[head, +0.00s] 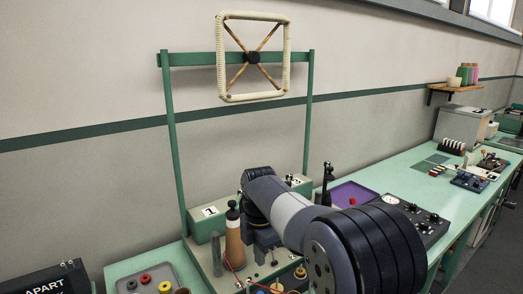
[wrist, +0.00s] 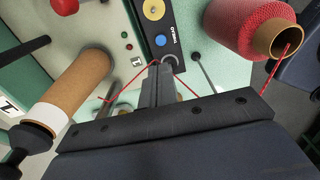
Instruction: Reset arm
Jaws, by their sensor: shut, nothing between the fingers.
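My gripper (wrist: 160,80) shows in the wrist view with its fingers together and nothing between them. It is over the pale green machine top. A thin red yarn (wrist: 190,83) runs close by the fingertips and bends near a small metal ring (wrist: 169,58); I cannot tell whether it touches them. In the head view my bent arm covers much of the machine. The gripper (head: 268,250) points down there, partly hidden, to the right of a tan cone (head: 234,240).
A red yarn cone (wrist: 250,25) lies at upper right in the wrist view. A black strip with a blue button (wrist: 160,40) is beyond the fingers. In the head view a green gantry holds a square frame (head: 253,98). A purple tray (head: 352,194) is right of the arm.

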